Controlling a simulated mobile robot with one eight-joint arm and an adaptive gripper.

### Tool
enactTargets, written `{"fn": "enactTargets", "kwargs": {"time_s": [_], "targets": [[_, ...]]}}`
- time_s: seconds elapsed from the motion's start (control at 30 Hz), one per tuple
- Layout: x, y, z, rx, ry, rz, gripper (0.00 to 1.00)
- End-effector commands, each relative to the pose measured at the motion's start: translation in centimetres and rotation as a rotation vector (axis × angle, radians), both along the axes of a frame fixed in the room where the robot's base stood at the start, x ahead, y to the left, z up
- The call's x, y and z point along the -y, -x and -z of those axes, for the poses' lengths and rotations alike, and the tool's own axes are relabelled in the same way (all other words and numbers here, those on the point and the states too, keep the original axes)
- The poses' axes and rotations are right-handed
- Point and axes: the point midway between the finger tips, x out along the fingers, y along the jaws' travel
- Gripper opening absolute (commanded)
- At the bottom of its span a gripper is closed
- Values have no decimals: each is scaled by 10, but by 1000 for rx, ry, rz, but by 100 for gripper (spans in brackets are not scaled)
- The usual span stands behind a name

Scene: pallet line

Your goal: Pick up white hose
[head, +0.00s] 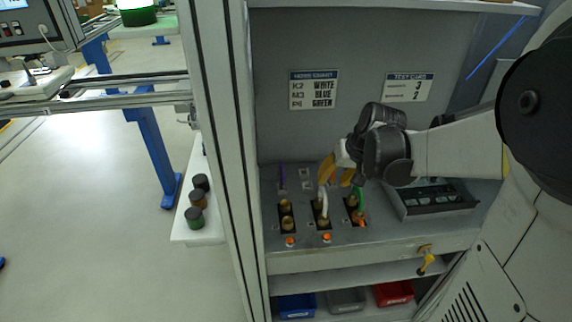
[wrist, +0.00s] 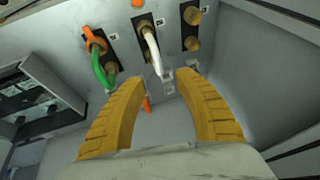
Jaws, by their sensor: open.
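The white hose (head: 324,201) stands up from the middle black port plate on the grey bench, with its lower end at a brass fitting. It also shows in the wrist view (wrist: 153,52), just beyond the fingertips and between them in line. My gripper (head: 338,172) has yellow fingers and hangs above the bench beside the hose's upper end. In the wrist view my gripper (wrist: 163,78) is open and empty, with the fingers spread apart. I cannot tell whether a finger touches the hose.
Orange buttons (head: 327,237) line the front. A black tray (head: 436,199) sits at right. A hose chart (head: 313,90) hangs on the back panel. Bins (head: 394,293) lie below.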

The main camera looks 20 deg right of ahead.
Motion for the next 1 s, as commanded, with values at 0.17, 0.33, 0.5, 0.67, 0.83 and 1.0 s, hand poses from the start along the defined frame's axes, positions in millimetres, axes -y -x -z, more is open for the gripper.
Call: {"fn": "enactTargets", "kwargs": {"time_s": [0.17,0.33,0.5,0.67,0.83,1.0], "targets": [[-2,-12,28,0,1,-2,39],[-3,-15,37,0,1,-1,39],[-4,-23,58,0,2,-1,39],[-6,-33,79,0,2,-1,39],[-6,-34,80,0,1,-1,39],[-6,-34,80,0,1,-1,10]]}}
